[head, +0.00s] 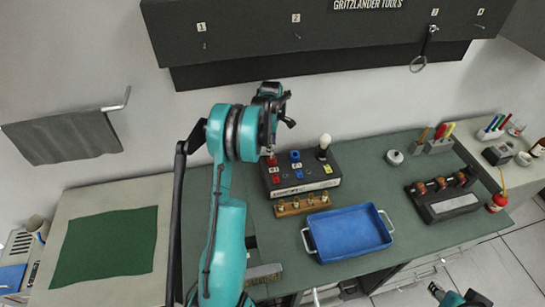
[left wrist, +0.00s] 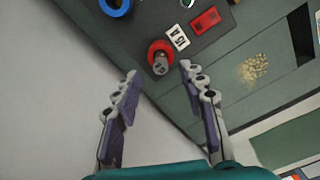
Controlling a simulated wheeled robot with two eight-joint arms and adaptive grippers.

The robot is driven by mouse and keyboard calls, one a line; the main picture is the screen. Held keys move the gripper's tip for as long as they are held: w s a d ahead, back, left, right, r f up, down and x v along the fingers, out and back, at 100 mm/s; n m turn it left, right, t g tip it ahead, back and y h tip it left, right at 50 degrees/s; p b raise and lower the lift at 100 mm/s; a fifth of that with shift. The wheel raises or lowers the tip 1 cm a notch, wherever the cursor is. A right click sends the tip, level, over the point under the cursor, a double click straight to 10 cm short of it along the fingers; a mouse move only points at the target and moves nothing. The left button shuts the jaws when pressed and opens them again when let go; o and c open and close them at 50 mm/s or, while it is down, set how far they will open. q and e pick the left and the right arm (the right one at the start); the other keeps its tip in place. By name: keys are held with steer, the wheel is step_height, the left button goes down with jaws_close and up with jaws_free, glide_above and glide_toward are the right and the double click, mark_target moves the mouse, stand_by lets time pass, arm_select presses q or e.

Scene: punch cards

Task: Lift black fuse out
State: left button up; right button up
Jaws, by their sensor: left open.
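A dark grey-black fuse (left wrist: 161,66) stands in a round red socket (left wrist: 154,48) beside a white "15 A" label in the left wrist view. The socket is on a black panel box (head: 312,180), which sits on the green bench in the head view. Whether the tips are level with the fuse is unclear. My right gripper (head: 458,297) is partly in view at the bottom right, away from the box.
A blue tray (head: 349,235) and a wooden block with several small pegs (head: 302,204) lie in front of the box. A white bulb (head: 325,141) stands at its back right. A black holder (head: 443,199) sits farther right. A dark tool board (head: 320,35) hangs behind.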

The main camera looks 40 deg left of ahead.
arm_select(q)
steer(key=f, duration=0.4)
steer(key=shift+d+f, duration=0.2)
steer(key=shift+f, duration=0.05)
jaws_close()
steer(key=shift+r, duration=0.1)
steer(key=shift+r, duration=0.55)
steer(key=r, duration=0.2)
steer(key=d+r, duration=0.1)
steer(key=shift+w+d+r, duration=0.1)
steer(key=shift+w+r, duration=0.15)
steer(key=shift+r, duration=0.05)
steer(key=w+d+r, duration=0.3)
steer(key=d+r, duration=0.3)
steer(key=d, duration=0.3)
steer(key=shift+w+d+r, duration=0.15)
steer(key=shift+w+d, duration=0.15)
steer(key=shift+d, duration=0.1)
